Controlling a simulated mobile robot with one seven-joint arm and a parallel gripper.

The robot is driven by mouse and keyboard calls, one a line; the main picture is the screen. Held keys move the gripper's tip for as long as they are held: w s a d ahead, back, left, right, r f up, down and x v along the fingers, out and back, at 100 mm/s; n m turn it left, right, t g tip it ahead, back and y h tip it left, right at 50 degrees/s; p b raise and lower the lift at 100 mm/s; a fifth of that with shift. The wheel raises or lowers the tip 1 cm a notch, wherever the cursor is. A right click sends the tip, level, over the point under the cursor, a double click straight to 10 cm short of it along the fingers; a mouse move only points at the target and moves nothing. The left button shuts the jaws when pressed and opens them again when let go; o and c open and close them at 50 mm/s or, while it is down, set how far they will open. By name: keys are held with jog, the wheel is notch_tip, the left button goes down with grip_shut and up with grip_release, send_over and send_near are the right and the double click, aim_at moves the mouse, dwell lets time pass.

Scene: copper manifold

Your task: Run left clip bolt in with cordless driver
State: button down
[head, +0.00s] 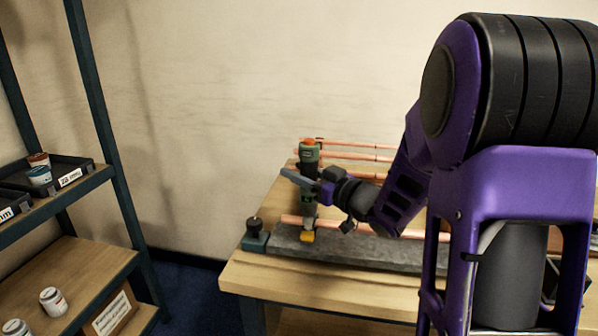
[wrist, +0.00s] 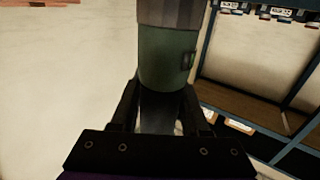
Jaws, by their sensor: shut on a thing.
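The cordless driver (head: 309,155), green with an orange band, is held upright above the left end of the copper pipes. My gripper (head: 311,190) is shut around its body. In the wrist view the green driver body (wrist: 168,62) stands between my two dark fingers (wrist: 160,108). A yellow piece (head: 307,236) sits directly below the driver on the grey bar. The left clip and its bolt are too small or hidden to make out, and I cannot tell whether the driver's tip touches the bolt.
Copper pipes (head: 345,157) run rightward over the wooden bench (head: 255,277). A grey bar (head: 350,249) lies along its front. A dark green block with a black knob (head: 255,236) stands at the left end. A shelf with bins and jars (head: 70,262) is at far left.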

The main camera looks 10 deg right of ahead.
notch_tip(320, 180, up, 6)
jog(key=p, duration=0.4)
dwell(0.6)
